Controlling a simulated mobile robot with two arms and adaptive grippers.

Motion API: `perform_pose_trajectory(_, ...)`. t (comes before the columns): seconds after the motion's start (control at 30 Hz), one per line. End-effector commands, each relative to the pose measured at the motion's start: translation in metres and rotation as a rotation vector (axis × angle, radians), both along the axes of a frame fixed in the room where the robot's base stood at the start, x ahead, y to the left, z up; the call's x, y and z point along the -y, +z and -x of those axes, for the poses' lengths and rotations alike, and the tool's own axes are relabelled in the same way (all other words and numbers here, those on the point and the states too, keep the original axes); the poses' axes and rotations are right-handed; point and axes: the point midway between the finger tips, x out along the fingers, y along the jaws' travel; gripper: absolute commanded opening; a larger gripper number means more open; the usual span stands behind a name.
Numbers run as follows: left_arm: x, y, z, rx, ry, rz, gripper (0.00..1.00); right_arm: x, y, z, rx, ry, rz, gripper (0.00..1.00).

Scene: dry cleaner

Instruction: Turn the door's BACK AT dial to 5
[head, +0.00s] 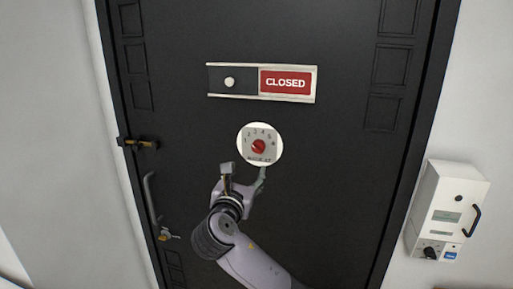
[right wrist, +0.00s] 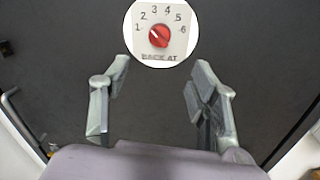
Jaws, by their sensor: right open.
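The black door (head: 180,120) carries a round white plate with a red BACK AT dial (head: 259,146). In the right wrist view the dial's red knob (right wrist: 159,35) sits among the numbers 1 to 6. Its pale pointer mark leans to the upper left, toward the 1 and 2 side; I cannot tell exactly which. My right gripper (head: 245,171) is open and empty just below the plate. Its two fingers (right wrist: 161,70) stand apart on either side below the dial in the right wrist view, not touching the knob. My left gripper is not in view.
Above the dial is a sliding sign (head: 285,82) reading CLOSED with a pale knob. A door handle (head: 152,198) and latch (head: 138,144) are at the door's left edge. A white wall box (head: 449,205) hangs at the right.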

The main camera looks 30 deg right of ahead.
Motion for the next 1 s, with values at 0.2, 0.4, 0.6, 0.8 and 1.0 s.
perform_pose_trajectory(0.2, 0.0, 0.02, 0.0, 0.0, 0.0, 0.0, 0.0, 0.036, 0.004, -0.034, -0.003, -0.004, 0.001, 0.55)
perform_pose_trajectory(0.4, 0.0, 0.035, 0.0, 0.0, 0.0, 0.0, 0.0, 0.067, 0.004, -0.065, -0.002, -0.003, -0.001, 0.55)
perform_pose_trajectory(0.6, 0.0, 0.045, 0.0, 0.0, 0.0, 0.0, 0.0, 0.09, 0.002, -0.089, -0.002, 0.0, -0.002, 0.55)
perform_pose_trajectory(0.8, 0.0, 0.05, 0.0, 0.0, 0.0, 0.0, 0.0, 0.102, 0.001, -0.101, -0.001, 0.0, -0.002, 0.55)
perform_pose_trajectory(1.0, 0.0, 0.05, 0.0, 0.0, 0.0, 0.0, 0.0, 0.105, -0.001, -0.104, -0.001, 0.001, -0.002, 0.55)
